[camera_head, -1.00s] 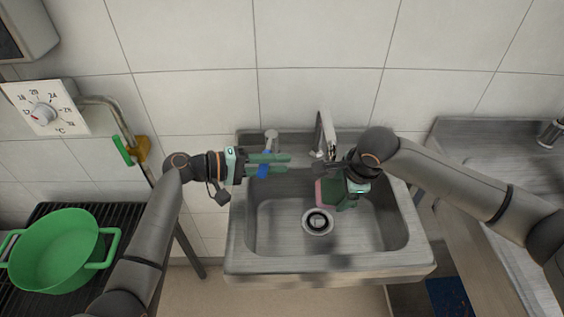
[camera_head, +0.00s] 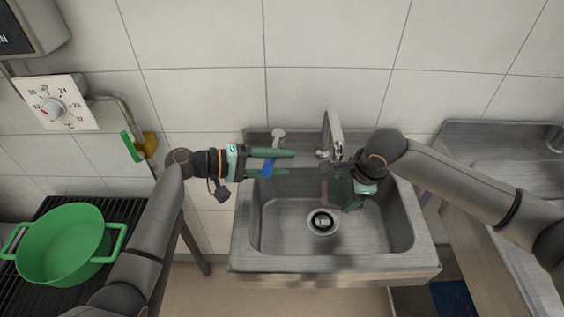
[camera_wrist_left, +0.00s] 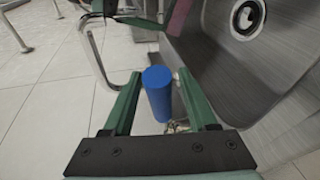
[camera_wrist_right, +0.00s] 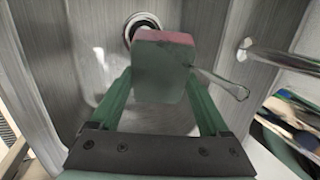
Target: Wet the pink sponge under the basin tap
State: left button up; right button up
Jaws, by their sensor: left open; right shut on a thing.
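The sponge (camera_wrist_right: 163,72) is held between the fingers of my right gripper (camera_head: 343,190), over the basin near the drain. It looks dark grey-green with a dull pink edge; that edge also shows in the head view (camera_head: 325,191). The steel basin (camera_head: 258,225) is below both grippers. The chrome tap spout (camera_head: 333,130) rises at its back, close to my right gripper. I cannot clearly make out running water. My left gripper (camera_head: 291,163) is open, its fingers either side of the blue tap handle (camera_wrist_left: 157,92), with gaps between.
A green pot (camera_head: 62,245) stands on a dark rack at the left. A thermostat dial (camera_head: 52,104) and a pipe with a green-handled valve (camera_head: 131,146) are on the wall. A steel counter (camera_head: 485,135) lies at the right.

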pick_arm(q)
jog(key=v, duration=1.1)
jog(key=shift+a, duration=0.2)
jog(key=shift+s, duration=0.1)
jog(key=c, duration=0.4)
jog(key=shift+a, duration=0.1)
jog(key=shift+c, duration=0.6)
jog(key=s+a+t, duration=0.1)
jog(key=a, duration=0.1)
jog(key=s+a+n+t+y, duration=0.1)
jog(key=a+t, duration=0.1)
jog(key=s+a+n+t, duration=0.1)
jog(key=s+a+t, duration=0.1)
jog(key=shift+a+r, duration=0.3)
jog(key=shift+a, duration=0.1)
grip_shut()
jog(key=shift+t+y, duration=0.3)
jog(key=x, duration=0.3)
jog(key=s+x, duration=0.1)
jog(key=x, duration=0.3)
jog(key=d+x, duration=0.1)
jog(key=x, duration=0.3)
jog(key=shift+s+d, duration=0.35)
jog(key=shift+d, duration=0.35)
